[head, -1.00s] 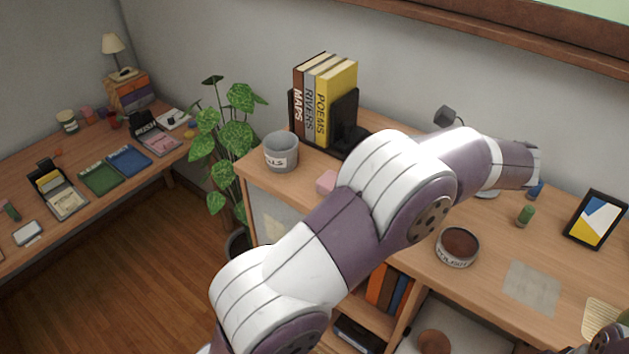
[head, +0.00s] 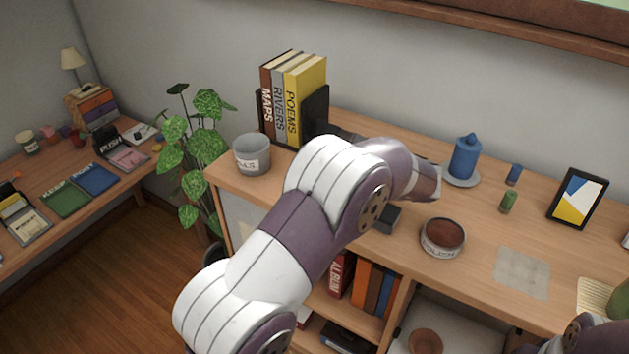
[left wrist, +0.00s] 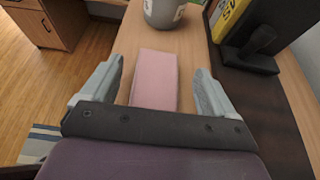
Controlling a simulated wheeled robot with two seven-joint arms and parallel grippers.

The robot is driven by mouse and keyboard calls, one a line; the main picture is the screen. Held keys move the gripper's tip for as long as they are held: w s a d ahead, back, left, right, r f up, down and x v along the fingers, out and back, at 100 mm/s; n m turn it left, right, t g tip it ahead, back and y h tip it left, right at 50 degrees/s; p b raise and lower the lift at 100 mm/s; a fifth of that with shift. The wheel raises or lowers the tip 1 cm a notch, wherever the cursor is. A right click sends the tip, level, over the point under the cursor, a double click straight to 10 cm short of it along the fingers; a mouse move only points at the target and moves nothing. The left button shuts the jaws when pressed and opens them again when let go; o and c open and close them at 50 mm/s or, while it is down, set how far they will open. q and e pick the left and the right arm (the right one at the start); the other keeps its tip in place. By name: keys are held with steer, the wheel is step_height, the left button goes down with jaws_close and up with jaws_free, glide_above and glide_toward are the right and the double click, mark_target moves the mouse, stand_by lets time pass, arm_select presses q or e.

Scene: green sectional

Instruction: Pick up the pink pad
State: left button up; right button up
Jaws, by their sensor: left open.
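The pink pad (left wrist: 155,80) shows in the left wrist view as a flat pink block on the wooden shelf top. My left gripper (left wrist: 158,68) is open, one finger on each side of the pad in the picture. No finger visibly touches it, and I cannot tell how far down the fingers reach. The near end of the pad is hidden by the gripper's palm. In the head view my left arm covers the pad and the fingers. My right gripper is not in view.
A grey cup (head: 252,155) stands beyond the pad, with bookends and upright books (head: 291,100) beside it. Along the shelf top stand a blue candle (head: 465,160), a round tin (head: 442,238) and a picture frame (head: 578,199). A leafy plant (head: 190,150) stands left of the shelf.

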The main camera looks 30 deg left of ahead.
arm_select(q)
steer(key=p+x, duration=0.1)
steer(key=x, duration=0.3)
steer(key=shift+a+r+p, duration=0.15)
steer(key=shift+r+p, duration=0.1)
steer(key=shift+p, duration=0.1)
steer(key=shift+a+f, duration=0.1)
steer(key=shift+f, duration=0.05)
steer(key=c, duration=1)
steer(key=shift+c, duration=0.2)
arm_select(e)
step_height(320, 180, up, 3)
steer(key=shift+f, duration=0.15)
